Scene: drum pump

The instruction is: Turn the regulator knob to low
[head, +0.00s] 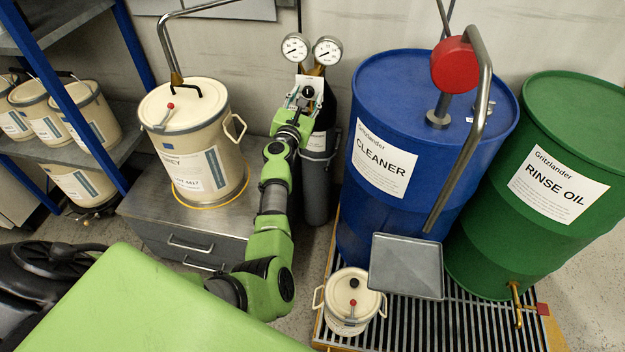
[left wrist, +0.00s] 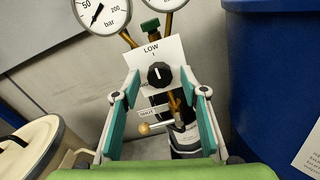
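The regulator knob (left wrist: 159,75) is a black round knob on a white plate marked LOW (left wrist: 152,50) at its top. A pale line on the knob points roughly up, towards the LOW mark. My left gripper (left wrist: 162,84) is open, with one teal finger on each side of the knob; I see gaps, and no finger clearly touches it. In the head view my left gripper (head: 303,103) is at the regulator, below the two gauges, and hides part of it. My right gripper is not in view.
Below the knob are a SHUT label (left wrist: 149,111) and a brass-ended lever (left wrist: 145,128). Two pressure gauges (head: 295,47) sit above the dark gas cylinder (head: 317,185). A cream drum (head: 195,140) stands left, a blue drum (head: 400,215) close on the right.

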